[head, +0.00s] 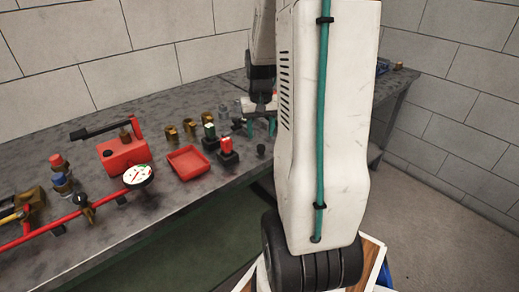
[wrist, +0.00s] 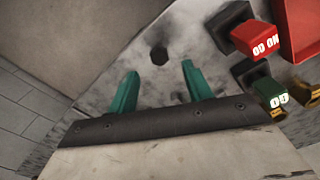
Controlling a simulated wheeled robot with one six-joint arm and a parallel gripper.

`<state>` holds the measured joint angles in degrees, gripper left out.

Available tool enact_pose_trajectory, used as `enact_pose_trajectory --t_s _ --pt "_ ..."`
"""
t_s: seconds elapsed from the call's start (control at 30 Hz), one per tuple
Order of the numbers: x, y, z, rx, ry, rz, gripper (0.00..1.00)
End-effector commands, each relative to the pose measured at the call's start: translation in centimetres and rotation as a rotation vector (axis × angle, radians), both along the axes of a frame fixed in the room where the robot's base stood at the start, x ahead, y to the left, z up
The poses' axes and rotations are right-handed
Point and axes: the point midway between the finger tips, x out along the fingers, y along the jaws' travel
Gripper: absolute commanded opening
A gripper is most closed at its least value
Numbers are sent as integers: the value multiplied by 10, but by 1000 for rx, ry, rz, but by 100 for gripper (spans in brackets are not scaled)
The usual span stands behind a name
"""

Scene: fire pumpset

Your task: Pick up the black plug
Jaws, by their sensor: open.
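The black plug (head: 261,150) is a small dark piece on the grey metal workbench, right of the red switch in the head view. In the wrist view the black plug (wrist: 159,55) shows as a small dark hexagonal shape just beyond my fingertips, roughly centred between them. My gripper (wrist: 160,76) has two teal fingers spread apart with nothing between them. In the head view my gripper (head: 261,127) is partly hidden behind my arm and appears just behind the plug. It is not touching the plug.
A red switch (head: 226,146) and a green switch (head: 209,131) on black bases stand left of the plug. A red tray (head: 188,162), brass fittings (head: 172,132), a red can (head: 122,152) and a gauge (head: 138,175) lie further left. The bench's front edge is close to the plug.

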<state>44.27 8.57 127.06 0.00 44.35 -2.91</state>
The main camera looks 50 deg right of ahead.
Motion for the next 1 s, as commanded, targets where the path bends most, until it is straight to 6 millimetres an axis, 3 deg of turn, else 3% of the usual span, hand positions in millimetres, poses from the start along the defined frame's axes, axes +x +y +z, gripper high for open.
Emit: enact_pose_trajectory --t_s 0.33,0.67,0.87,1.0 --pt "-2 0 -48 2 2 1 50" --pt "-1 0 -56 -2 -1 1 50" --pt "-1 0 -56 -2 -1 1 0" --pt "-1 0 -56 -2 -1 1 0"
